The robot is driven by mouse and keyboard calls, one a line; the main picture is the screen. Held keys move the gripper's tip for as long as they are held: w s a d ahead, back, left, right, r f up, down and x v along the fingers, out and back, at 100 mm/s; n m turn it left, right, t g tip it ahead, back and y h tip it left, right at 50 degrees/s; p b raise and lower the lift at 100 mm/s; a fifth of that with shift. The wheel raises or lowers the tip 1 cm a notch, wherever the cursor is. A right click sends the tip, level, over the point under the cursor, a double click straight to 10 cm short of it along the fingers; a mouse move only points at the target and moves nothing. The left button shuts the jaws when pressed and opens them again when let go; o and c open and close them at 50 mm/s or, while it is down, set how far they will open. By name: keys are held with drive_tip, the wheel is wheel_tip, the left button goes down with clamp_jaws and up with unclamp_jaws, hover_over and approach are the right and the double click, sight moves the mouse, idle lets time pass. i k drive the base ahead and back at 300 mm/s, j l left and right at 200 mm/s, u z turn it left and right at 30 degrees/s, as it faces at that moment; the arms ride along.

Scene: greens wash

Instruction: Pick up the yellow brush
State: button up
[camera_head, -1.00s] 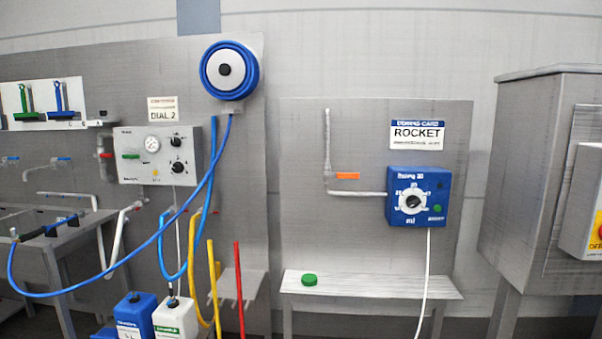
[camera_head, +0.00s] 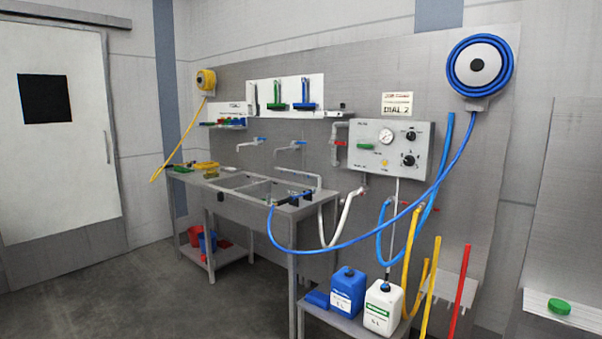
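No thing in view shows clearly as the yellow brush. Small yellow items (camera_head: 205,166) lie at the far left end of the steel sink bench (camera_head: 292,212), near something green; they are too small to tell their shape. A green brush (camera_head: 277,98) and a blue brush (camera_head: 304,97) hang on the white wall rack (camera_head: 257,92). My gripper is not in view.
A blue hose (camera_head: 357,240) droops from its wall reel (camera_head: 480,66) across to the sink. Blue and white canisters (camera_head: 383,306) stand on a low shelf at the front. A red bucket (camera_head: 194,236) sits under the bench. Floor (camera_head: 150,290) at left is clear.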

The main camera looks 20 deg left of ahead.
sight(212, 173)
drive_tip(key=u, duration=1.45)
drive_tip(key=i+u, duration=0.15)
drive_tip(key=i, duration=4.8)
drive_tip(key=i+z, duration=0.1)
drive_tip(key=i, duration=0.85)
drive_tip(key=i+j+z, duration=0.15)
drive_tip(key=i, duration=0.75)
drive_tip(key=i+j+z, duration=0.2)
drive_tip(key=l, duration=0.1)
